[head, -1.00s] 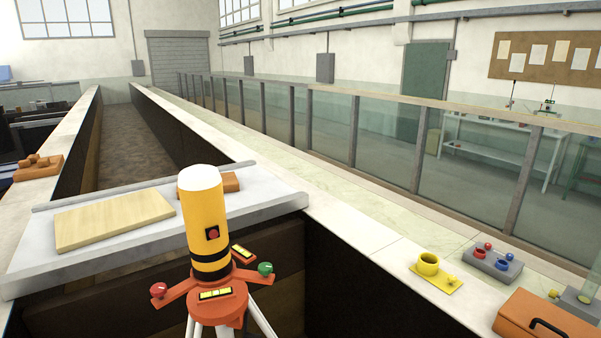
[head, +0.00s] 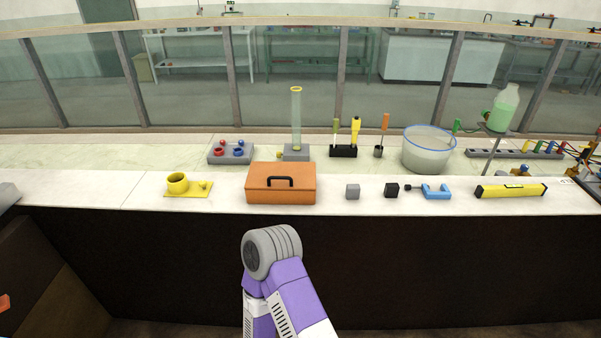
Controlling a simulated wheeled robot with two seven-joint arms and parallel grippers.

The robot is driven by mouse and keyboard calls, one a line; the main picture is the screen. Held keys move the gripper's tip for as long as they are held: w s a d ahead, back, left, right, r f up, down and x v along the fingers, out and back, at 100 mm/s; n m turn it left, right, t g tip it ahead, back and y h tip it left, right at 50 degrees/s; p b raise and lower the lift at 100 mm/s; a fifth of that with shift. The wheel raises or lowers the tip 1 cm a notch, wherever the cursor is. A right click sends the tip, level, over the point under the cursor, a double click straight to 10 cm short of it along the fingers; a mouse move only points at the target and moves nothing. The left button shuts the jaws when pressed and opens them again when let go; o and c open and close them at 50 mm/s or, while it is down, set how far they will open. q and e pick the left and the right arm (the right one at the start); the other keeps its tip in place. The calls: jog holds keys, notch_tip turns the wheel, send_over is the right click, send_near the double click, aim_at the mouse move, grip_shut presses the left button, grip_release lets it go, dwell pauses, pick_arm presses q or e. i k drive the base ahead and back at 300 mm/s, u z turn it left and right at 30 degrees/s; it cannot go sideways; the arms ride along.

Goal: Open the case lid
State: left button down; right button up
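The case (head: 281,195) is an orange-brown box with a black handle (head: 270,183) on its front face. It sits at the front of the pale counter, a little left of centre in the head view, and its lid is shut. A purple and white arm of mine with a grey joint comes up from the bottom, below the case and apart from it. Neither gripper shows in this view.
Left of the case stands a yellow cup on a plate (head: 188,190). Behind stand a glass cylinder (head: 296,118) and a bucket (head: 428,152). A glass fence runs behind.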

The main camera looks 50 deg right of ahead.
aim_at(262, 175)
jog(key=z, duration=1.1)
jog(key=i, duration=0.65)
jog(key=u, duration=0.1)
